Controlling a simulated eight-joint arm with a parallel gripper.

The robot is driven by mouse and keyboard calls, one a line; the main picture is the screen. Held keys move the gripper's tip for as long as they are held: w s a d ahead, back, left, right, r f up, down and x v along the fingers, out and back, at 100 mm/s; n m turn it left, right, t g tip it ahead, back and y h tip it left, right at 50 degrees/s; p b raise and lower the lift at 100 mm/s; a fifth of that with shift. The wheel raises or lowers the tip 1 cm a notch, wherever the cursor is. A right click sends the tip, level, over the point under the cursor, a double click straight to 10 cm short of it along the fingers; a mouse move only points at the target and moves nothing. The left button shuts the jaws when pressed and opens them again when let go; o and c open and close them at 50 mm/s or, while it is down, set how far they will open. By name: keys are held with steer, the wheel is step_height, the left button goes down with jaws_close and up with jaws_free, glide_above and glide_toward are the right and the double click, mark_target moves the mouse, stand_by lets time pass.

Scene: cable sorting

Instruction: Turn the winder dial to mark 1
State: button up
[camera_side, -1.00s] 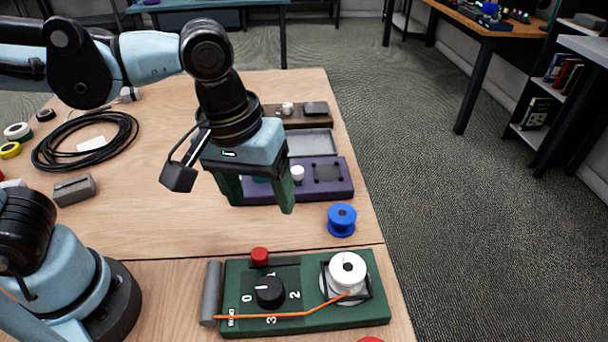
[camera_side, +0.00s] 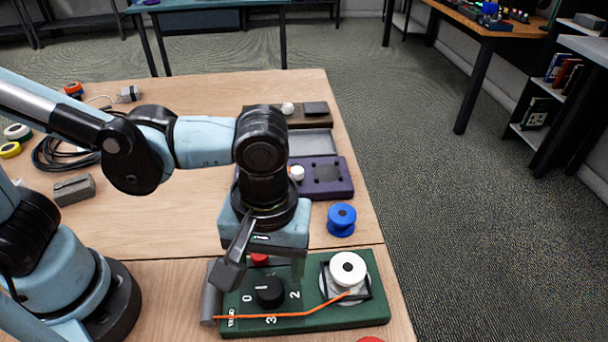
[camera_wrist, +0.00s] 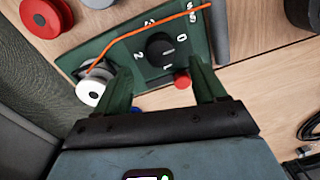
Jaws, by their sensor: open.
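The green winder board (camera_side: 322,319) lies near the front of the table. Its black dial (camera_side: 270,293) is ringed by marks 0, 1, 2 and 3. A small white line on the dial seems to point between 0 and 1. The dial also shows in the wrist view (camera_wrist: 160,49). A white spool (camera_side: 347,268) sits at the board's right end, with an orange cable (camera_side: 310,313) running left from it. My gripper (camera_side: 268,274) points down above the back of the board, close to the dial. In the wrist view its green fingers (camera_wrist: 163,88) are apart, with nothing held.
A red knob (camera_side: 259,259) stands at the board's back edge, partly hidden by my gripper. A grey bar (camera_side: 211,290) lies at the board's left end. A blue spool (camera_side: 341,220) and a purple board (camera_side: 341,190) are behind. A black cable coil (camera_side: 52,155) lies far left.

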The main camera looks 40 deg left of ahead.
mark_target(270, 286)
steer(key=shift+a+f, duration=0.1)
steer(key=shift+f, duration=2.5)
steer(key=shift+c, duration=0.4)
steer(key=c, duration=1)
